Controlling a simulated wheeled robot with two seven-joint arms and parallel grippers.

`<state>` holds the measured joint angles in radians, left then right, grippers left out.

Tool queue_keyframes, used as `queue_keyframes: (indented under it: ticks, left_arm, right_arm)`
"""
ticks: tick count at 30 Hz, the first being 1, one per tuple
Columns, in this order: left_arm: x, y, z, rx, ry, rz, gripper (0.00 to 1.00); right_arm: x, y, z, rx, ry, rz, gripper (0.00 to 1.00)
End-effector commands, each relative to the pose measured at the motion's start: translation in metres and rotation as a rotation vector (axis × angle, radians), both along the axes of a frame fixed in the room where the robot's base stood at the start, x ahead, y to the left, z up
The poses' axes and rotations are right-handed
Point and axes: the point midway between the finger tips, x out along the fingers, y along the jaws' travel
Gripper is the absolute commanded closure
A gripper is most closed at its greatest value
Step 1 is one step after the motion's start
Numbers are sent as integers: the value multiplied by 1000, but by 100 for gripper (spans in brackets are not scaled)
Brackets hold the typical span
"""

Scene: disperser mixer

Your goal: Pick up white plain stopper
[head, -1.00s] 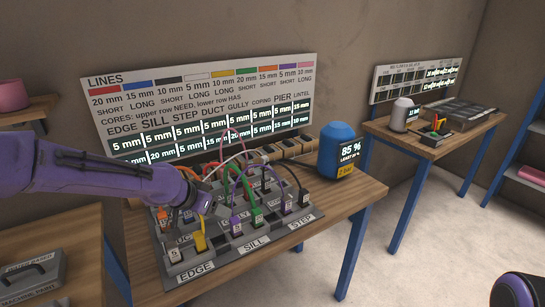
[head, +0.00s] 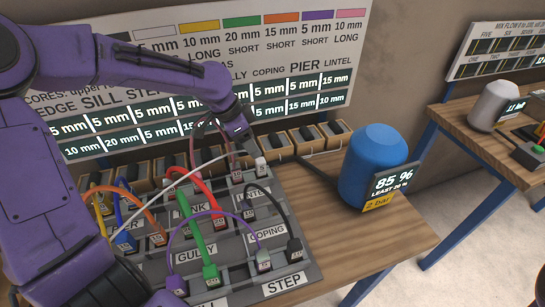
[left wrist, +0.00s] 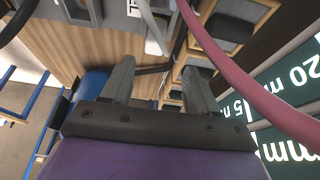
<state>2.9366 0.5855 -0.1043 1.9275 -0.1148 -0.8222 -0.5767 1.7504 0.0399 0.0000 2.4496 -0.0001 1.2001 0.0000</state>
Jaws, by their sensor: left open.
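My left gripper (head: 246,149) is open and empty over the back right corner of the plug board (head: 313,270). Its two fingers also show apart in the left wrist view (left wrist: 158,78), with nothing between them. A small white-topped plug (head: 262,168) stands in the board just below and right of the fingers. A white cable (head: 190,174) rises towards the fingers, and its end is hard to make out. I cannot tell for sure whether this plug is the plain white stopper. My left arm hides the front left of the board. My right gripper is not in view.
A pink cable (left wrist: 245,80) passes close beside the fingers in the left wrist view. Purple, green, red and orange cables arch over the board. Wooden blocks with dark tops (head: 308,139) line the back. A blue tank (head: 372,165) stands right of the board.

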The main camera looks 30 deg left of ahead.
Motion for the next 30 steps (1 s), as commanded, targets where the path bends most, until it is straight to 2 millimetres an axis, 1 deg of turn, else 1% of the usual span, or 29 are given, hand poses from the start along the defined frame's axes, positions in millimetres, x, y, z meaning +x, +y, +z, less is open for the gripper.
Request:
queue_keyframes:
  ticks: [1,3,6,10,14,16,19,24,25,26,27,30]
  left_arm:
    - [2,-3,-11,-1,6,-3,40]
    - [6,-7,-24,-2,7,-1,40]
    - [11,-11,-37,-1,5,-3,40]
    - [14,-15,-50,-2,5,-2,40]
    - [20,-22,-73,-2,7,-1,40]
    - [23,-24,-84,0,4,0,40]
    - [25,-25,-91,-1,2,1,40]
    - [25,-26,-91,-1,1,1,40]
    - [25,-26,-91,-1,1,1,44]
    - [25,-25,-91,0,0,1,53]
    - [25,-25,-91,0,0,1,66]
    - [25,-26,-91,-1,1,1,97]
  right_arm:
    - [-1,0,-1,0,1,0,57]
    - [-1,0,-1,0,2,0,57]
    - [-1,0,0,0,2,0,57]
    - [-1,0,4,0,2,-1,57]
    - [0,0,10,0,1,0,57]
    - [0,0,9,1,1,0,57]
    - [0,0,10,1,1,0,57]
    - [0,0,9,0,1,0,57]
    - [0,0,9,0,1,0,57]
    - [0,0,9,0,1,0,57]
    - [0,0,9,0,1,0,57]
    - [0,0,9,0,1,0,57]
